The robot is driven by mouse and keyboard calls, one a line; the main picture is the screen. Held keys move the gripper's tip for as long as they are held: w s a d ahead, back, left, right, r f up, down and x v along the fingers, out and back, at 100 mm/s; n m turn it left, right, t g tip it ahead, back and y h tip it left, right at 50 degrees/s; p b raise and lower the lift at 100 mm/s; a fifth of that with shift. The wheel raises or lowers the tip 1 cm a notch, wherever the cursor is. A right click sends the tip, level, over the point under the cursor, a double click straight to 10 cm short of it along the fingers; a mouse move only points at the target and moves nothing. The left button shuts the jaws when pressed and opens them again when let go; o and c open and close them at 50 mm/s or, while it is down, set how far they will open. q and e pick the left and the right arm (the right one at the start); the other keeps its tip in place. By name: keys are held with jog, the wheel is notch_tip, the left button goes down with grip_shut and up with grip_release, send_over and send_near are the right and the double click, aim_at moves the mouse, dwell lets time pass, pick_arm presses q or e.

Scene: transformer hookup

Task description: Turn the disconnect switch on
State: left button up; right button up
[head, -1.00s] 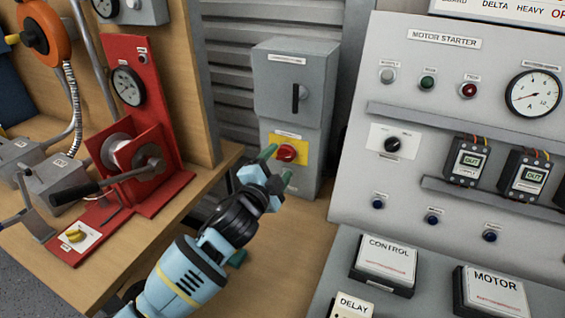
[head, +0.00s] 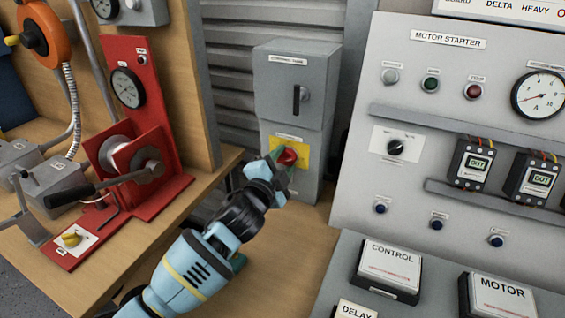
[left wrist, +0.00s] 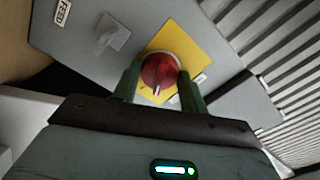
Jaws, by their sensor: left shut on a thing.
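The disconnect switch is a red rotary knob (head: 288,157) on a yellow plate (head: 303,149), low on the front of a grey box (head: 290,90). My left gripper (head: 280,166) is at the knob, with its green fingers on either side of it. In the left wrist view the red knob (left wrist: 159,72) sits between the two fingertips (left wrist: 158,85), in front of the yellow plate (left wrist: 188,48). The fingers are shut on the knob. A pale pointer mark shows on the knob. My right gripper is not in view.
A grey motor starter panel (head: 350,190) with buttons and a gauge stands to the right. A red winch stand (head: 150,110) stands on the wooden bench to the left. Bare bench top (head: 285,245) lies below the box.

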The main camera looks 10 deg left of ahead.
pick_arm(q)
jog(key=shift+r+m+p, duration=0.15)
jog(key=shift+m+p, duration=0.25)
jog(key=shift+p, duration=0.05)
jog(key=m+p, duration=0.2)
jog(key=m, duration=0.1)
jog(key=shift+a+r+m, duration=0.1)
jog(key=shift+r+m, duration=0.1)
jog(key=shift+m, duration=0.1)
jog(key=shift+f+m+p, duration=0.1)
jog(key=shift+m+p, duration=0.25)
jog(key=shift+m, duration=0.15)
jog(key=shift+f, duration=0.25)
jog(key=o, duration=1)
jog(key=shift+c, duration=0.2)
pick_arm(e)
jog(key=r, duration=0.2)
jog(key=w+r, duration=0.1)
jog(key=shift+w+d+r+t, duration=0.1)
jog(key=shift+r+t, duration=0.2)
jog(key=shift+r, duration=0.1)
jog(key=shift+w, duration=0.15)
